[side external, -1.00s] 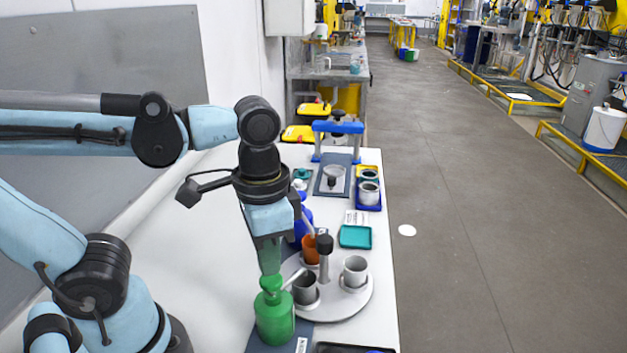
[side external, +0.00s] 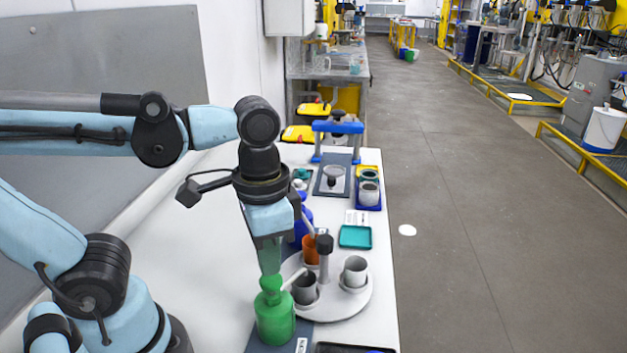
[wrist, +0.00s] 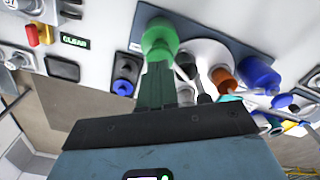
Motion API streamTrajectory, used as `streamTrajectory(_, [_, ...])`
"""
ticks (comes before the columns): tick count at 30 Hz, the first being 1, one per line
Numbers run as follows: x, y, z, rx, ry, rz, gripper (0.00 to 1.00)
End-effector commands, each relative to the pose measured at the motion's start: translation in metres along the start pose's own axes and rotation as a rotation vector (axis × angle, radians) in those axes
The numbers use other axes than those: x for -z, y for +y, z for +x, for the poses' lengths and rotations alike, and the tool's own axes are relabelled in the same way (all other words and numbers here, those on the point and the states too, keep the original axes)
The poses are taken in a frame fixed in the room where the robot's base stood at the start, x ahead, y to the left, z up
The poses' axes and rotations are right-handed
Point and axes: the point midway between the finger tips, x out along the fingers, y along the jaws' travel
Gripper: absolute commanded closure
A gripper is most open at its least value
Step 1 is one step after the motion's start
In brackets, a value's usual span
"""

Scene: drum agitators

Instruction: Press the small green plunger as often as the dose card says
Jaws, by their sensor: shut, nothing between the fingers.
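The green pump bottle (side external: 275,322) stands upright at the near end of the table, with its green plunger (side external: 270,284) on top. In the wrist view the green bottle (wrist: 158,32) shows just beyond the fingertips. My gripper (side external: 269,270) points down and is shut, with its fingertips at the top of the plunger. They look to be touching it, but the exact contact is hard to tell. A small white card (side external: 357,217) lies farther back on the table; its print is too small to read, and I cannot tell whether it is the dose card.
A round grey turntable (side external: 345,305) with several cups and a central post stands right beside the bottle. A blue bottle (side external: 302,222) stands behind it. A teal tray (side external: 355,237) and a blue-topped press frame (side external: 338,127) are farther back. The table's left side is clear.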

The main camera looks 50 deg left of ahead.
Motion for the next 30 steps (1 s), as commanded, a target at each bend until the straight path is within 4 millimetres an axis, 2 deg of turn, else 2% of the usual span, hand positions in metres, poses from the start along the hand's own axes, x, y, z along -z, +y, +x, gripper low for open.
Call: streamTrajectory(30, [0.001,0.0,0.032,0.0,0.0,0.0,1.0])
